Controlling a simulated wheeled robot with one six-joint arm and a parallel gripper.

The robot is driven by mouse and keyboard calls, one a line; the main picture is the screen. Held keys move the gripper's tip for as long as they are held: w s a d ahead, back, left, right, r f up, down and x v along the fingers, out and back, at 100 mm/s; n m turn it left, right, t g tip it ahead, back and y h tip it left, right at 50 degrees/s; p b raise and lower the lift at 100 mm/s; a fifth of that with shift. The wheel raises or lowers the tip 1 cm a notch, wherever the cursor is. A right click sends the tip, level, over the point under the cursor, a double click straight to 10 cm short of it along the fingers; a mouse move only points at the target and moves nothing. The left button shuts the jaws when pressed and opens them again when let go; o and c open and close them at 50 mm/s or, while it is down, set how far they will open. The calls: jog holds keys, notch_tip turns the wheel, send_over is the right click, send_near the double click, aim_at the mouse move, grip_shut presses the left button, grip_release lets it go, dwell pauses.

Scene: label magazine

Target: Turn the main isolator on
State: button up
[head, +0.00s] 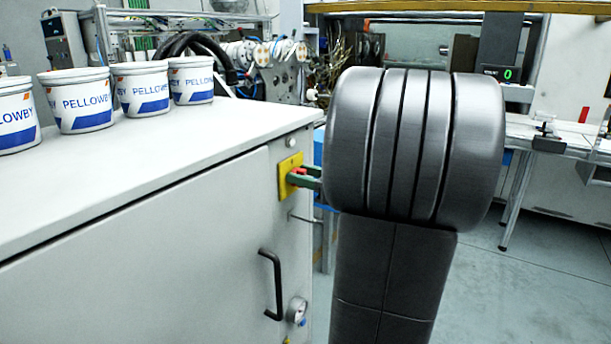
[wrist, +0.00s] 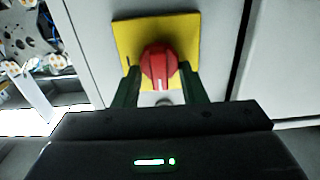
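The main isolator is a red rotary knob (wrist: 159,62) on a yellow square plate (wrist: 126,32), fixed to the grey cabinet. In the wrist view its white pointer line points down the picture, and a small dark mark shows on the plate's left side. In the head view the yellow plate (head: 285,177) is on the cabinet's right end, with the knob (head: 297,178) partly hidden. My gripper (wrist: 160,72) has its green fingers on either side of the knob. They stand wider than its grip bar and look open; contact is not clear.
Several white PELLOWBY tubs (head: 84,103) stand on the cabinet top (head: 150,150). Below the isolator are a black door handle (head: 273,285) and a small round gauge or lock (head: 297,311). A bench with a display (head: 505,74) stands behind at right. Floor at right is clear.

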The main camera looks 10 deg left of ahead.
jog(key=shift+c, duration=0.8)
jog(key=shift+m, duration=0.3)
jog(key=shift+w+d+f+m+p, duration=0.15)
jog(key=shift+m+p, duration=0.2)
jog(key=shift+m, duration=2.5)
jog(key=shift+w+f+m+p, duration=0.2)
jog(key=shift+m+p, duration=0.1)
jog(key=shift+m, duration=2.6)
jog(key=shift+w+d+f+m+p, duration=0.15)
jog(key=shift+m+p, duration=0.2)
jog(key=shift+m, duration=2.5)
jog(key=shift+a, duration=0.1)
jog(key=o, duration=1)
